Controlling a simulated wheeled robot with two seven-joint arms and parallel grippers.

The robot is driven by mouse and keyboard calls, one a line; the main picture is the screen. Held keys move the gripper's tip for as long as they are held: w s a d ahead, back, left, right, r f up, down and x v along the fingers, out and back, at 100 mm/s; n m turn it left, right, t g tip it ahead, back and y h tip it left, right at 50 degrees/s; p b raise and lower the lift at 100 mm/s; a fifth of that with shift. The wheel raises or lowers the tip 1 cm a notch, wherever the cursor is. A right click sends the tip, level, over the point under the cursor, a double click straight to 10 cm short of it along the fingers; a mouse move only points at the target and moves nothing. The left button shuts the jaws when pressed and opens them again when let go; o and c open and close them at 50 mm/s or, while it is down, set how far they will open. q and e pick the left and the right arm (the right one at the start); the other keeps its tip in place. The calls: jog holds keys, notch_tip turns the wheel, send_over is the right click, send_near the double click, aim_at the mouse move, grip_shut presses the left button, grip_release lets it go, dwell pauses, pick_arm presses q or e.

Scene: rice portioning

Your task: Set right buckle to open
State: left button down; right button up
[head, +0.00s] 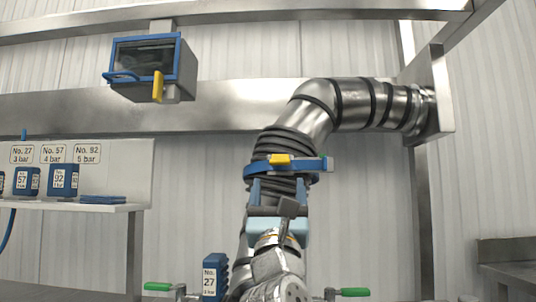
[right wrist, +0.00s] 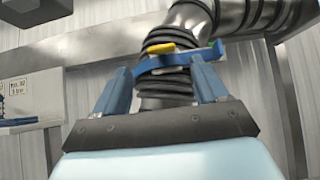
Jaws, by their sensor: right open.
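A blue clamp band (head: 312,165) goes around the black ribbed sleeve of the steel pipe (head: 355,100). Its yellow buckle (head: 280,160) sits at the front of the band, and it also shows in the right wrist view (right wrist: 160,47), lying roughly along the band. I cannot tell for certain whether the buckle is latched. My right gripper (head: 278,187) is open and empty, just below the band in the picture. Its two blue fingers, also in the right wrist view (right wrist: 160,78), are spread to either side of the sleeve, below the buckle. My left gripper is not in view.
A blue-framed box (head: 182,75) with a yellow latch (head: 157,86) hangs on the steel beam at upper left. A shelf (head: 60,206) at left holds blue numbered blocks. Green handles (head: 158,286) (head: 354,292) show at the bottom. A steel bench (head: 510,252) stands at right.

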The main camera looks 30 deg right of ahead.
aim_at(280, 162)
jog(key=p+x, duration=0.4)
jog(key=x, duration=0.6)
jog(key=shift+w+d+r+p, duration=0.1)
jog(key=shift+d+r+p, duration=0.1)
jog(key=shift+r+p, duration=0.2)
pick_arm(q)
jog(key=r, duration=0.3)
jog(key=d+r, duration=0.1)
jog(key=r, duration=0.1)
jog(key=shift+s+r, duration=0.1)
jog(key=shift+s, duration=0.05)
pick_arm(e)
jog(key=shift+w+d+r, duration=0.15)
jog(key=shift+w+r, duration=0.05)
jog(key=shift+w, duration=0.05)
jog(key=shift+c, duration=0.4)
